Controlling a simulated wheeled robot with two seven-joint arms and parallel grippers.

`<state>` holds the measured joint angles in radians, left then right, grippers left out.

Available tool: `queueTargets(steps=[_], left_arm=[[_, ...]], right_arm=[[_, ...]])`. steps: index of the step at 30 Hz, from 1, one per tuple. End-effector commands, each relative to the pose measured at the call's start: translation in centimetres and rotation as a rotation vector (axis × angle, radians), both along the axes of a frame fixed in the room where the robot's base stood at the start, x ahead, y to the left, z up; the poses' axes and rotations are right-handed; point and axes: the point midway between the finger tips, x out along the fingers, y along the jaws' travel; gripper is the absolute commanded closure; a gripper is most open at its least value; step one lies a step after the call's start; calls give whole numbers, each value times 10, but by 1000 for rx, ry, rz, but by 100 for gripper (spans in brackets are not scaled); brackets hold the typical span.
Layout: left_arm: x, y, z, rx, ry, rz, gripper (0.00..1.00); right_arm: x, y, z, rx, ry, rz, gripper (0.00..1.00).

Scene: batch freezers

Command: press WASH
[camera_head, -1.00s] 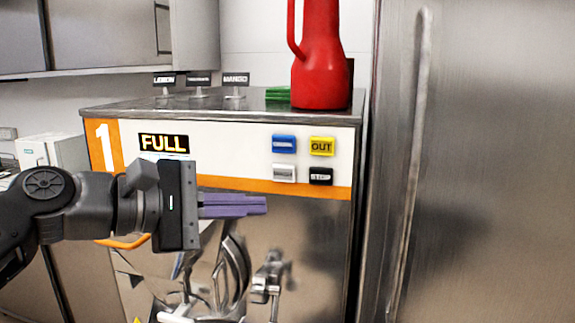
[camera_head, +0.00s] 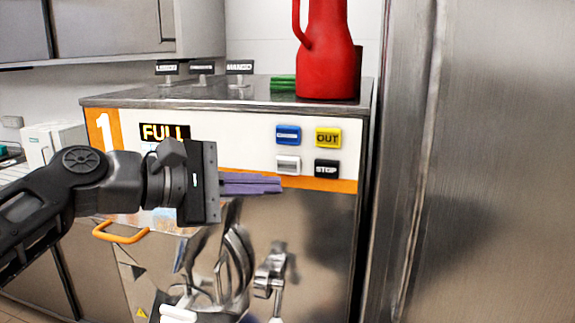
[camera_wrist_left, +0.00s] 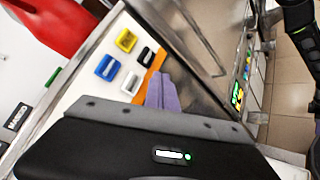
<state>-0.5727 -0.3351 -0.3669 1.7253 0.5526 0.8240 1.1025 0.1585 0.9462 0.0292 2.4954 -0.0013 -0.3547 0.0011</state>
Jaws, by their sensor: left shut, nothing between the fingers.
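The freezer's white panel (camera_head: 225,150) carries a blue button (camera_head: 288,135), a yellow OUT button (camera_head: 328,138), a white-grey button (camera_head: 288,165) and a black STOP button (camera_head: 327,169). I cannot read a WASH label; the blue and white-grey button labels are too small. My left gripper (camera_head: 277,185) is shut and empty, its purple fingers pointing right just below the white-grey button in the head view. In the left wrist view the fingers (camera_wrist_left: 161,88) are together, near the white-grey button (camera_wrist_left: 131,82) and the black button (camera_wrist_left: 146,56). Contact is not clear. My right gripper is not in view.
A red jug (camera_head: 326,60) and a green item (camera_head: 283,84) stand on the freezer top. A FULL display (camera_head: 165,132) is on the panel's left. Metal spout parts (camera_head: 268,272) and an orange handle (camera_head: 120,235) sit below. A tall steel door (camera_head: 500,160) fills the right.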

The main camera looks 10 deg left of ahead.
Motion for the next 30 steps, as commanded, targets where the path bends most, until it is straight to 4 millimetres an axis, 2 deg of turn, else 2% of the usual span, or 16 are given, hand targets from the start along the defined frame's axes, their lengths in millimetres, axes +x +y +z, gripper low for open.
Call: queueTargets(steps=[6, 12, 18, 30], left_arm=[[30, -3, 0, 3, 1, -1, 100], [50, -4, 0, 3, 1, 0, 100], [56, -4, 0, 2, 0, 0, 100], [56, -4, 0, 2, -1, -1, 100]], right_arm=[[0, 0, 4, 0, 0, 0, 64], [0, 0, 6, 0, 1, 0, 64], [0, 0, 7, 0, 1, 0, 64], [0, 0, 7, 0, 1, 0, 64]])
